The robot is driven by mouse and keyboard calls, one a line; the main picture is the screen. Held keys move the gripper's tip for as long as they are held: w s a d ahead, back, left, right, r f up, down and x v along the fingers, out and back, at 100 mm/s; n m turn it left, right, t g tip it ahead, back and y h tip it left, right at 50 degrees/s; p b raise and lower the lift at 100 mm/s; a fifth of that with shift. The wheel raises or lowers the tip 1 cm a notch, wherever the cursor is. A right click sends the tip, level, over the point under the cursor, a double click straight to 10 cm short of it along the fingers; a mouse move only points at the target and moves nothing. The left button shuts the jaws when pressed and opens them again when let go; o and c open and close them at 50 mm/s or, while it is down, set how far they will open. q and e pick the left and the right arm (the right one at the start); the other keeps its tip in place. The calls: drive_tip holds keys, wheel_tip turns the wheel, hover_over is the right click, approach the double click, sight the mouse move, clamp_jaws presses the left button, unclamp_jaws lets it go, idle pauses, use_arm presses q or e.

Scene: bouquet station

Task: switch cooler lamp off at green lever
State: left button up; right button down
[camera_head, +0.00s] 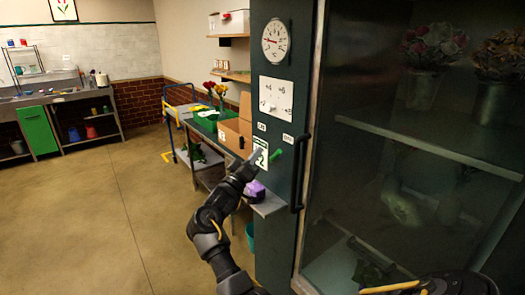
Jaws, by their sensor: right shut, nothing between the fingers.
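The green lever (276,155) sticks out from the cooler's dark front panel (265,190), left of the black door handle (300,170). It slants, with its right end higher. I cannot tell whether the fingertips touch the panel. A small gap shows between gripper and lever. The cooler's inside (400,150) looks dim behind the glass; its lamp itself is not visible. My left gripper is not in view.
A round gauge (275,41) and a white temperature plate (276,97) sit above the lever. Vases of flowers (424,88) stand inside. The floor at left is clear.

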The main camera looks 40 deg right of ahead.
drive_tip(key=v, duration=0.3)
drive_tip(key=shift+s+a+f+b, duration=0.1)
drive_tip(key=shift+b, duration=0.2)
idle(0.3)
